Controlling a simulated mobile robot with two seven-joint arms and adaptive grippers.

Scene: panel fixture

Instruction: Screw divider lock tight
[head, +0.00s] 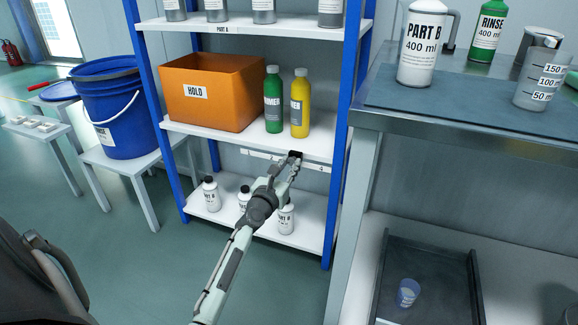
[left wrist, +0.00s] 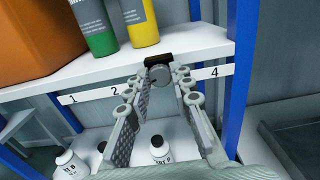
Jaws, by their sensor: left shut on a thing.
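The divider lock is a grey round knob (left wrist: 157,75) with a black bracket (left wrist: 174,60) at the front edge of the middle shelf (left wrist: 205,47). In the head view the black bracket (head: 295,154) shows small at the shelf's edge, at the tip of my left gripper (head: 291,167). In the left wrist view my left gripper (left wrist: 161,80) has its two fingers on either side of the knob, shut on it. The knob's far side and the bracket's fixing are hidden. My right gripper is in neither view.
A white strip (left wrist: 85,97) numbered 1, 2 and 4 runs below the shelf edge. Green (head: 273,101) and yellow (head: 300,104) bottles and an orange bin (head: 212,88) stand above. White bottles (head: 211,194) stand on the lower shelf. A blue post (head: 349,135) rises at right.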

